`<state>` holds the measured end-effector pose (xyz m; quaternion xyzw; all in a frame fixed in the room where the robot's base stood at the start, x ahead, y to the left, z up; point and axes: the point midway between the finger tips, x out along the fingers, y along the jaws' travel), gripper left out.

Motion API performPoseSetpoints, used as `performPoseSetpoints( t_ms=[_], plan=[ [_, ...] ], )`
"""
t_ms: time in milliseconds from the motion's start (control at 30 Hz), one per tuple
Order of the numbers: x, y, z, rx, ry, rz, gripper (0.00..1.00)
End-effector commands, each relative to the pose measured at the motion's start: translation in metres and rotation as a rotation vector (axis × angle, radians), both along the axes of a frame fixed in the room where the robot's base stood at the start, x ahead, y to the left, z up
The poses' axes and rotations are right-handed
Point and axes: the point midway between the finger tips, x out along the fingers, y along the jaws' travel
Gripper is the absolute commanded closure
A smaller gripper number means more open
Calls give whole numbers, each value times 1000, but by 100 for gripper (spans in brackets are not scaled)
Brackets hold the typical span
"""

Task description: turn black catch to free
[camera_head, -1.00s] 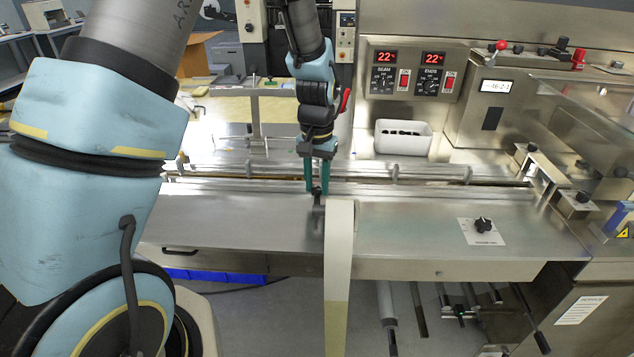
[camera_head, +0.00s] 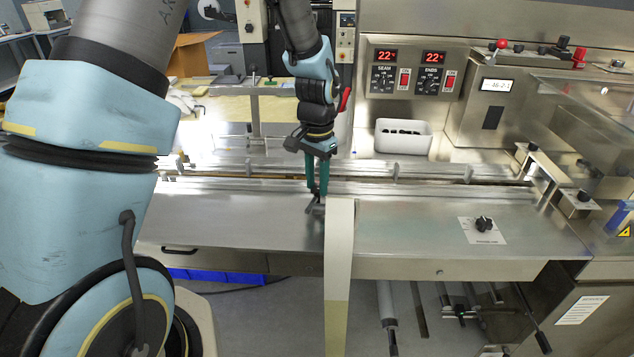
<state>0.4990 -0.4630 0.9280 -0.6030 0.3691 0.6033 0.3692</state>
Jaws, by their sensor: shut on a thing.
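My gripper (camera_head: 318,193) reaches down to the steel deck (camera_head: 230,220) near the middle of the picture, its green fingers close together. It is shut on the small black catch (camera_head: 314,207), which sits on the deck just left of the pale film strip (camera_head: 339,240). The catch shows as a dark, slanted lever whose lower end points down and to the left. The fingers hide its upper part, and its exact angle is hard to read at this size.
A rail (camera_head: 400,171) runs behind the deck. A dial (camera_head: 484,224) sits on the deck at right, and a white bin (camera_head: 403,137) stands behind. A red-knobbed lever (camera_head: 500,45) and clear guards are at upper right. The left deck is open.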

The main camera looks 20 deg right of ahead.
Motion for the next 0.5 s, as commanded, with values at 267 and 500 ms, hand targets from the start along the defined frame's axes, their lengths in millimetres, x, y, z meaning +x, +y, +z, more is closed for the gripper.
performPoseSetpoints(
  t_ms=[267, 500],
  plan=[
    [1, 0, 1, -1, 0, -264, 100],
    [1, 0, 2, -2, -1, -491, 100]
  ],
)
